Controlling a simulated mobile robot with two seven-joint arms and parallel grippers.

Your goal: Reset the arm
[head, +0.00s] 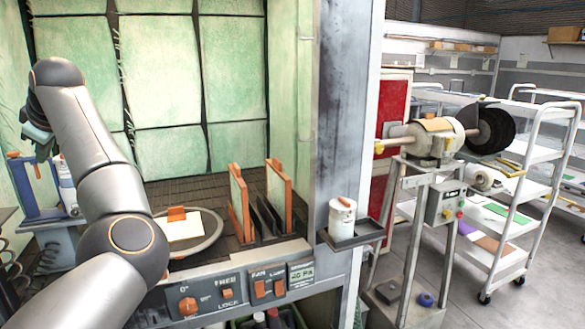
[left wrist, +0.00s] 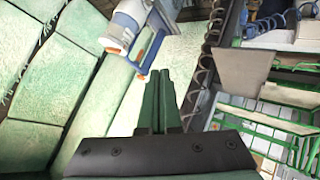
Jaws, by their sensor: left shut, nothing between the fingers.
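My left arm comes in from the lower left of the head view and reaches up and back. My left gripper (head: 37,138) is at the far left of the head view, partly behind the arm and close to the blue frame there. In the left wrist view its two green fingers (left wrist: 160,88) lie together, shut and empty. A blue and white tool with an orange part (left wrist: 135,30) shows just beyond the fingertips; I cannot tell how far it is. My right gripper is not in view.
The booth has green padded walls (head: 160,95). A round turntable (head: 205,240) with a white sheet and orange-edged panels (head: 240,203) stand inside it. A control panel (head: 240,290) runs along the front. A buffing machine (head: 433,140) and white cart (head: 520,200) stand at right.

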